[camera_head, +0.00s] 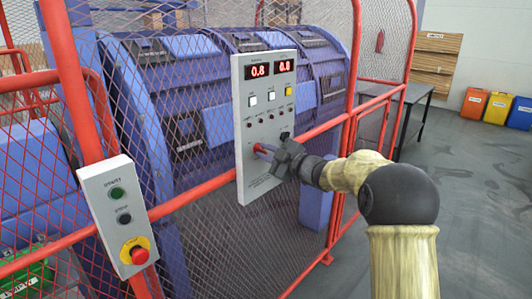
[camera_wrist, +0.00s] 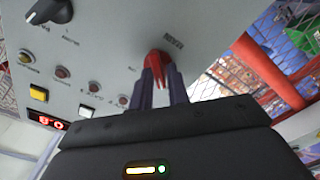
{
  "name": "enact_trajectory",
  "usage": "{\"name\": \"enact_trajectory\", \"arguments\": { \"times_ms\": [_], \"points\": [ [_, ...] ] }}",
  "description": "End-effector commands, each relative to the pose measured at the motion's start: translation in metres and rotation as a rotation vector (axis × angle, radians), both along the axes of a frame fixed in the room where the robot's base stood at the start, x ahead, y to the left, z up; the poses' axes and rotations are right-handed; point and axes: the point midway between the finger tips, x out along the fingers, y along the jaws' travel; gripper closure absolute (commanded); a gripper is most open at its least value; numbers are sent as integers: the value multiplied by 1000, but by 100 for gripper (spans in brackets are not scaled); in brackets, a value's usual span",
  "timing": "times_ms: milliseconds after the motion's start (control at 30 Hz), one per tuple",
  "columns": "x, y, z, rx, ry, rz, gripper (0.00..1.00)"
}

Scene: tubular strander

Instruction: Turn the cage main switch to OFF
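The grey control panel (camera_head: 262,115) hangs on the red-framed mesh guard, with two red displays, several buttons and lamps. A red rotary switch (camera_wrist: 158,58) sits low on the panel; its label beside it is too blurred to read. A black knob (camera_wrist: 47,12) is also on the panel, to the right of the red switch in the head view. My gripper (camera_wrist: 161,80) reaches the panel's lower part, its two fingers on either side of the red switch's handle, close against it. It also shows in the head view (camera_head: 268,152). The fingers partly hide the handle, and its exact angle is unclear.
A smaller box (camera_head: 118,215) with green and black buttons and a red emergency stop on yellow is mounted on the red rail at left. The blue strander is behind the mesh. A dark table (camera_head: 415,95) and coloured bins (camera_head: 497,107) stand at right; the floor there is clear.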

Motion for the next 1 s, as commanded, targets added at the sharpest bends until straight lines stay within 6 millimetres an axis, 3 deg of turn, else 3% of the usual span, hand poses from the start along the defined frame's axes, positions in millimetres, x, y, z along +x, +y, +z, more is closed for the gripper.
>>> {"name": "enact_trajectory", "arguments": {
  "times_ms": [67,467,667,1000],
  "points": [
    [0,0,0,1,1,0,68],
    [-3,-5,1,2,-1,-2,68],
    [-20,-27,0,3,0,-5,68],
    [-62,-81,0,2,-1,-3,68]
  ]
}}
